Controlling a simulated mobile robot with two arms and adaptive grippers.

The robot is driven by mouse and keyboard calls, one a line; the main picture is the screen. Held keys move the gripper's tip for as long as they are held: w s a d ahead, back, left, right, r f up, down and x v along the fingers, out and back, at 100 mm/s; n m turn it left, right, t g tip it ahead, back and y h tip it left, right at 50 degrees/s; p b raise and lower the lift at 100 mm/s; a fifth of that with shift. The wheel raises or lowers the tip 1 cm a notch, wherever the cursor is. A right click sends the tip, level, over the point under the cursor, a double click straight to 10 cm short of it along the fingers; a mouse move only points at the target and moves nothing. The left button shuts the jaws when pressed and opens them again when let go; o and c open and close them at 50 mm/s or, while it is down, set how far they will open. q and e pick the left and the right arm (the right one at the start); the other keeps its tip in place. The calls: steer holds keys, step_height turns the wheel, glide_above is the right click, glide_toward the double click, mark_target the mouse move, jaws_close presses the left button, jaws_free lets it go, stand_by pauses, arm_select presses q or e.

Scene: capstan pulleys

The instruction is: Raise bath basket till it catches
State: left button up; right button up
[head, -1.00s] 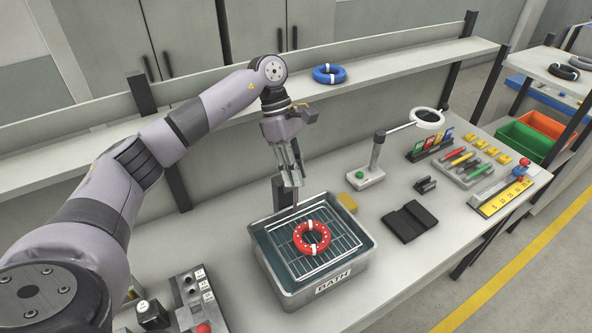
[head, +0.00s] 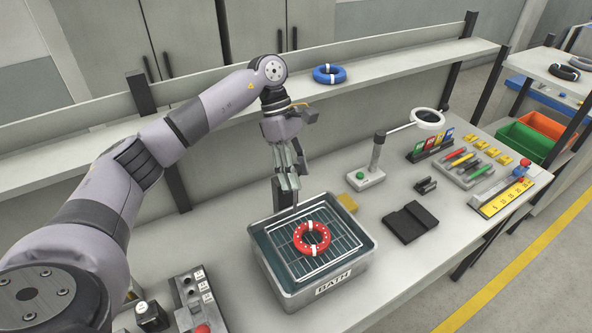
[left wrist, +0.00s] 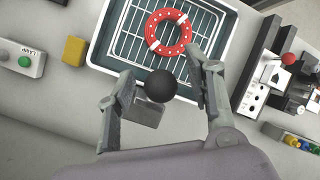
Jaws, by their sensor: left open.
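The bath (head: 345,268) is a grey metal tank labelled BATH on the bench. Inside it is a wire basket (head: 345,243) with a red ring (head: 312,238) with white bands lying on it; the ring also shows in the left wrist view (left wrist: 151,38). My left gripper (head: 289,186) points down above the bath's rear edge, open. In the left wrist view a black ball knob (left wrist: 161,86) sits between its spread fingers (left wrist: 163,76), with a gap on both sides. A grey bracket (left wrist: 149,113) shows beside the knob. The fingers hide the knob in the head view. My right gripper is not in view.
A yellow block (head: 348,203) and a magnifier lamp (head: 371,175) stand right of the bath. A shelf (head: 400,62) with a blue ring (head: 329,74) runs behind.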

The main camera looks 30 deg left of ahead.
arm_select(q)
steer(key=shift+r, duration=0.15)
step_height(320, 180, up, 8)
steer(key=p, duration=0.4)
steer(key=shift+f, duration=0.2)
stand_by(0.5)
